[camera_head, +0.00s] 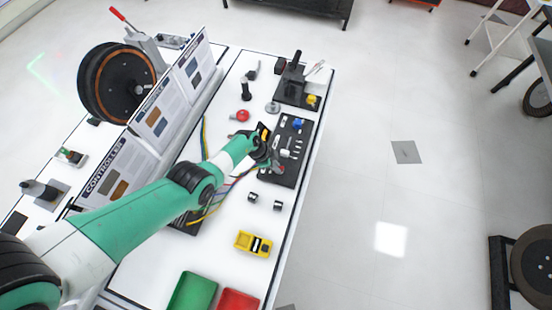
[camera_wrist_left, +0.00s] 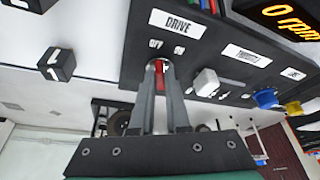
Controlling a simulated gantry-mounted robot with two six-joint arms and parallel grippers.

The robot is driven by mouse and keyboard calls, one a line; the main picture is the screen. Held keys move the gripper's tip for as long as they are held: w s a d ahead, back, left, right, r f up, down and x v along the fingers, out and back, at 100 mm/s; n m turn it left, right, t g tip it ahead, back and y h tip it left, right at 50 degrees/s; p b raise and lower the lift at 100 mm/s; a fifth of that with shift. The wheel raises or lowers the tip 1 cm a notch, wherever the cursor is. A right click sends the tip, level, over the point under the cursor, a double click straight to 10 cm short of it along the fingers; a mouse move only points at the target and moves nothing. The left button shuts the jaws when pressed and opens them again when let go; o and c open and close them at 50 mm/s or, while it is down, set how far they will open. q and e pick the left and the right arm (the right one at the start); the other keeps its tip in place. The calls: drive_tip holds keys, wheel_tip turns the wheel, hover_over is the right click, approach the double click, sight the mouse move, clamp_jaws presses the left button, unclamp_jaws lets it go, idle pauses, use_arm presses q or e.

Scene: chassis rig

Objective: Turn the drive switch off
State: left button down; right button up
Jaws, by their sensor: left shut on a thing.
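The black control panel (camera_head: 293,172) lies on the white bench, and my left gripper (camera_head: 276,166) reaches its near end. In the left wrist view the panel (camera_wrist_left: 215,22) carries a white DRIVE label (camera_wrist_left: 178,23) with two small position marks below it. The red drive switch lever (camera_wrist_left: 159,75) is between the fingertips of my left gripper (camera_wrist_left: 161,78), which are shut on it. The fingers hide part of the lever and its base, so I cannot tell which mark it points to. My right gripper is not in view.
A white knob (camera_wrist_left: 206,82) sits close beside the drive switch. Blue (camera_wrist_left: 265,98) and yellow (camera_wrist_left: 293,108) knobs and a display reading 0 rpm (camera_wrist_left: 290,20) are farther right. Wires (camera_head: 210,195) run under my left arm.

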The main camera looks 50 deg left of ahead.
use_arm(q)
drive_tip(key=shift+d+r+n+y+p, duration=0.1)
drive_tip(key=shift+n+y+p, duration=0.3)
drive_tip(key=shift+n, duration=0.3)
drive_tip(key=c, duration=0.9)
unclamp_jaws()
drive_tip(key=p+v, duration=1.1)
drive_tip(key=p, duration=0.2)
drive_tip(key=shift+s+r, duration=0.2)
